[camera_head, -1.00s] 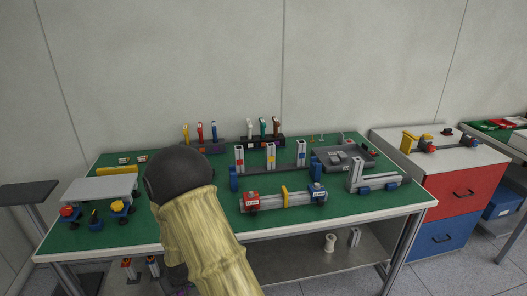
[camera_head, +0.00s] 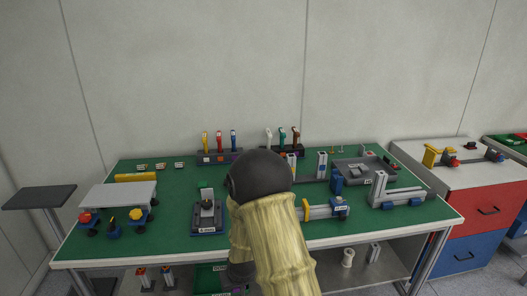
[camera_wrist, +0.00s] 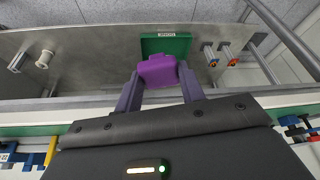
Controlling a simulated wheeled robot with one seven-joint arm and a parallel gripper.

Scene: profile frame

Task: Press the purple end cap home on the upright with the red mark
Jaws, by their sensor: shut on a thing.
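My gripper (camera_wrist: 160,88) is shut on the purple end cap (camera_wrist: 157,71), held between the two fingertips in the wrist view. The cap is over a green tray (camera_wrist: 178,46) on the lower shelf, apparently clear of it. In the head view my arm hides most of the gripper, low at the table's front edge. Two uprights show behind my arm, one partly hidden (camera_head: 292,163) and one with a blue mark (camera_head: 322,166). The upright with the red mark cannot be seen now; my arm covers that part of the table.
The green table (camera_head: 160,243) carries a grey raised plate (camera_head: 118,194), a dark fixture (camera_head: 208,215), a lying profile (camera_head: 322,212) and racks of coloured tools at the back. The lower shelf (camera_head: 325,268) holds a white spool (camera_head: 348,257) and short profiles. A drawer cabinet (camera_head: 480,208) stands right.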

